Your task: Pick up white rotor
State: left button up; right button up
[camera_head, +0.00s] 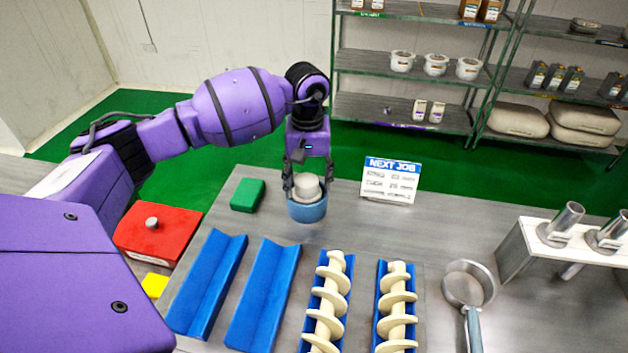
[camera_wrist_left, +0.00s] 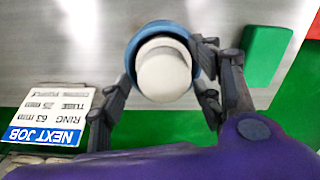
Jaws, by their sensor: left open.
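The white rotor (camera_head: 307,184) is a short stepped cylinder sitting upright in a blue round cup (camera_head: 307,211) on the metal table. In the left wrist view the rotor (camera_wrist_left: 164,72) appears as a white disc inside the blue rim (camera_wrist_left: 152,29). My left gripper (camera_head: 307,180) points down over it, with its open fingers on either side of the rotor. My right gripper is not in view.
A "NEXT JOB" sign (camera_head: 390,180) stands right of the cup, and a green block (camera_head: 248,195) lies left. Blue troughs (camera_head: 207,282), cream screws (camera_head: 328,300) in blue holders and a round-headed pan (camera_head: 468,286) lie in front. A white stand (camera_head: 540,246) holds metal tubes.

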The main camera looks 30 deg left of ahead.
pick_arm(q)
jog(key=shift+f, duration=0.3)
grip_shut()
jog(key=shift+r, duration=0.1)
notch_tip(320, 180, up, 10)
jog(key=shift+b, duration=0.65)
